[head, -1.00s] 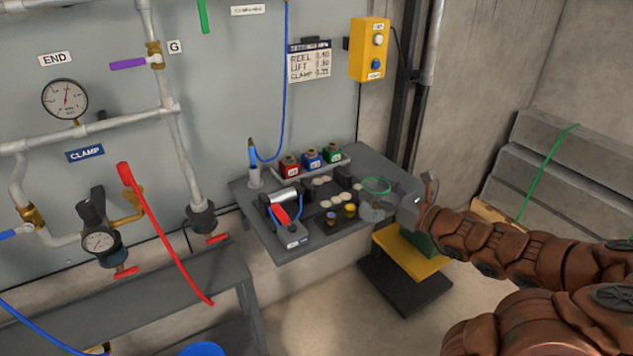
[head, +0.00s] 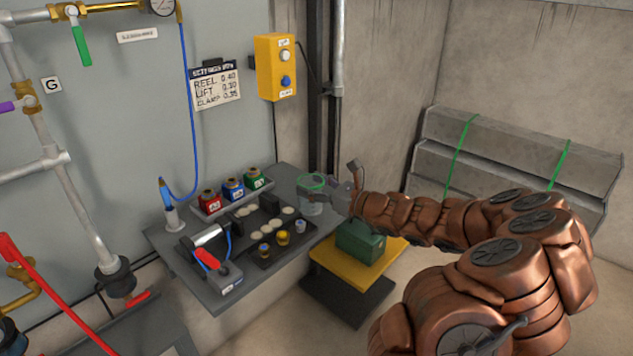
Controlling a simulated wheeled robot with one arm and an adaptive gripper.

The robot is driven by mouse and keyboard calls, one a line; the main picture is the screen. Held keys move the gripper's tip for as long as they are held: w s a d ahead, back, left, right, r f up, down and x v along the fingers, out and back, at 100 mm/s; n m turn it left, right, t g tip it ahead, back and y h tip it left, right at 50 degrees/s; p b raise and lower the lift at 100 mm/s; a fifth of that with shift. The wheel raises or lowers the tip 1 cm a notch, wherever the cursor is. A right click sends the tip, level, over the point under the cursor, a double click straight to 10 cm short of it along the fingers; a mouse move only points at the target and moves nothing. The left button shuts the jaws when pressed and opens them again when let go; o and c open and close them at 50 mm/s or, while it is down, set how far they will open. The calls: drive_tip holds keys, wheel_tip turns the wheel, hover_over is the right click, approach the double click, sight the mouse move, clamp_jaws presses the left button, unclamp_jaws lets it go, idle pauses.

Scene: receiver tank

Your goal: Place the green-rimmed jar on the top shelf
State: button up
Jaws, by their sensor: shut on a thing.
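The green-rimmed jar (head: 312,207) is clear, with a green ring around its top. It is upright at the right end of the grey wall bench. My gripper (head: 330,197) reaches in from the right and is shut on the jar. The far finger is partly hidden by the jar. I cannot tell whether the jar's base touches the bench or is just above it. No top shelf can be made out for certain in this view.
The grey bench (head: 165,240) holds red, blue and green tins, a black tray (head: 262,255) and a red-handled tool (head: 207,260). A yellow platform (head: 325,262) with a green box (head: 358,241) stands below my arm. Pipes run up the left wall.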

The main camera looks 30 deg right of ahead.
sight(319, 182)
drive_tip(key=shift+w+d+f+p, duration=0.2)
drive_tip(key=shift+w+d+f, duration=0.5)
drive_tip(key=shift+w+d, duration=0.25)
drive_tip(key=shift+w+d+f+p, duration=0.15)
drive_tip(key=shift+w+d+f, duration=0.55)
drive_tip(key=shift+w+d, duration=0.25)
drive_tip(key=shift+w+d+f+p, duration=0.2)
drive_tip(key=shift+w+d+f, duration=0.5)
drive_tip(key=shift+w+d, duration=0.25)
drive_tip(key=shift+f, duration=0.15)
drive_tip(key=o, duration=1.1)
drive_tip(key=shift+r, duration=0.2)
drive_tip(key=v, duration=1.2)
drive_tip(key=shift+f+b, duration=0.1)
drive_tip(key=shift+b, duration=0.2)
